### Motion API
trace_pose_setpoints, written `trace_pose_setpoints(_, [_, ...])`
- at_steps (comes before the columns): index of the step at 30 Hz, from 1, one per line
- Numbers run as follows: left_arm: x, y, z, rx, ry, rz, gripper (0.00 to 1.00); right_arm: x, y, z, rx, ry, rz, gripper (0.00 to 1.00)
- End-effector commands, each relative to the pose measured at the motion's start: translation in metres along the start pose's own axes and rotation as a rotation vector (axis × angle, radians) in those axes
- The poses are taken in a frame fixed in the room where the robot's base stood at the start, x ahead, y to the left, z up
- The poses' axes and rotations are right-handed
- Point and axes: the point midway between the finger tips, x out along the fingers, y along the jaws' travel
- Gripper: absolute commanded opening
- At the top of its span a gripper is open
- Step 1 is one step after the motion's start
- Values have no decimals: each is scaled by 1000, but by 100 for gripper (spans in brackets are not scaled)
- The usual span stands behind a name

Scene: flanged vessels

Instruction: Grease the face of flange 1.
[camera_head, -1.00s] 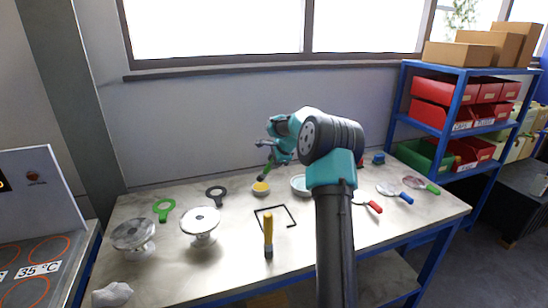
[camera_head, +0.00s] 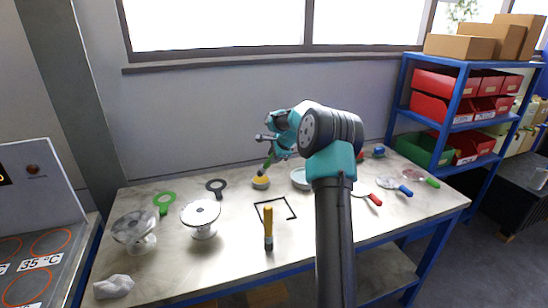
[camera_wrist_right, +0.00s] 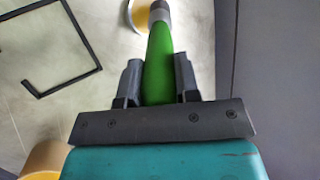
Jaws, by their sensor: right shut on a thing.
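My right gripper (camera_head: 268,146) is shut on the green handle of a brush (camera_head: 267,162). The right wrist view shows the green handle (camera_wrist_right: 159,62) between the two dark fingers. The brush points down, its tip at a small bowl of yellow grease (camera_head: 261,183); the bowl's rim and yellow content (camera_wrist_right: 138,16) show beside the grey ferrule. Whether the bristles touch the grease is hidden. Two pale metal flanged vessels stand on the left of the table: one nearer the middle (camera_head: 201,214), one farther left (camera_head: 134,229). I cannot read which is flange 1. My left gripper is not in view.
A white cloth (camera_head: 114,286) lies front left.

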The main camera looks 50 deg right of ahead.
Motion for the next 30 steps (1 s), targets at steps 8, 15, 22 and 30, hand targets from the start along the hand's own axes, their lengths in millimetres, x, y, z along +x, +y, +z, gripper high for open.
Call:
trace_pose_setpoints(8, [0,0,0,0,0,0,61,2,1,-1,0,0,0,6])
trace_pose_setpoints(15, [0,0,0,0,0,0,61,4,2,-2,1,0,0,6])
trace_pose_setpoints(22, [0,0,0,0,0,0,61,6,4,-2,0,0,0,6])
trace_pose_setpoints(30, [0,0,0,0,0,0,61,8,5,-3,0,0,0,6])
